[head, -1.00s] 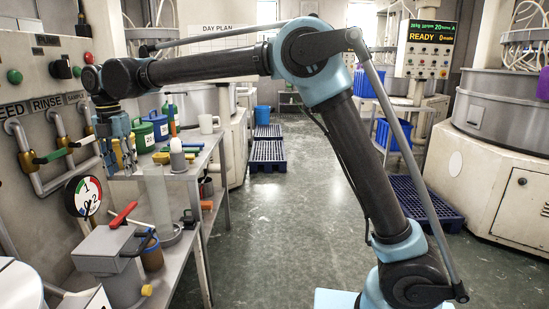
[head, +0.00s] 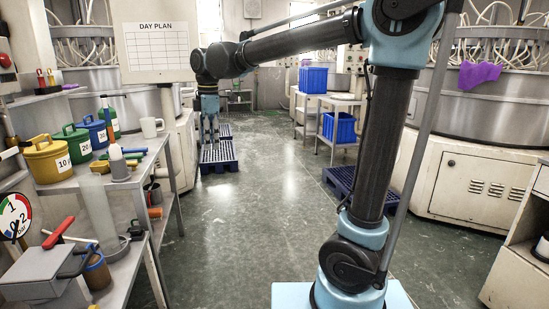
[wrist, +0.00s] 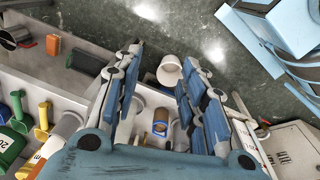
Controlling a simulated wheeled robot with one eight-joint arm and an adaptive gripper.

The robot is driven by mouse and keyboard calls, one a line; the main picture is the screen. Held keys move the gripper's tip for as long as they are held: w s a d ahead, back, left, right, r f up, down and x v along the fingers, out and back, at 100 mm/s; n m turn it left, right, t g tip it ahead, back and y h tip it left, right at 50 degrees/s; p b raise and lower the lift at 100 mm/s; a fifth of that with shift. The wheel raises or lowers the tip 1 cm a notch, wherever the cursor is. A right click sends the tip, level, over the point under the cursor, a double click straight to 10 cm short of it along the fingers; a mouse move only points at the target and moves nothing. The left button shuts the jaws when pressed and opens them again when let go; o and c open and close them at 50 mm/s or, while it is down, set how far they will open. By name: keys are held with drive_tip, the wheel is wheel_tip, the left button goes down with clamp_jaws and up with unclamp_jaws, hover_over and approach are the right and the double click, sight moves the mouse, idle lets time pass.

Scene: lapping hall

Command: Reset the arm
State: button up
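My arm reaches out across the top of the head view. My gripper (head: 209,128) hangs pointing down at its far end, over the aisle just right of the left-hand bench. In the wrist view my gripper (wrist: 160,75) has its two blue-and-grey fingers spread apart, with nothing held between them. A white cup-like thing (wrist: 170,70) and a brown-and-blue jar (wrist: 160,124) show in the gap, apart from the fingers and beyond them.
The left bench (head: 150,165) carries yellow (head: 47,160), green (head: 74,144) and blue (head: 94,132) lidded pots and a white mug (head: 152,127). Blue pallets (head: 218,157) lie on the floor under my gripper. Blue crates (head: 338,127) stand on the right. The middle aisle is clear.

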drive_tip(key=s+d+f+m, duration=0.1)
drive_tip(key=d+f+m, duration=0.15)
drive_tip(key=d, duration=0.55)
drive_tip(key=s+d+f+m, duration=0.15)
drive_tip(key=d+m, duration=0.25)
drive_tip(key=d, duration=0.4)
drive_tip(key=d+f+m, duration=0.3)
drive_tip(key=d+m, duration=0.1)
drive_tip(key=d, duration=0.5)
drive_tip(key=s+d+f+m+t, duration=0.1)
drive_tip(key=s+d+f+m, duration=1.1)
drive_tip(key=d+f, duration=0.3)
drive_tip(key=shift+s+d+f+t+h, duration=0.25)
drive_tip(key=shift+s+f, duration=0.2)
drive_tip(key=shift+s, duration=0.3)
drive_tip(key=shift+c, duration=0.6)
drive_tip(key=shift+a, duration=0.15)
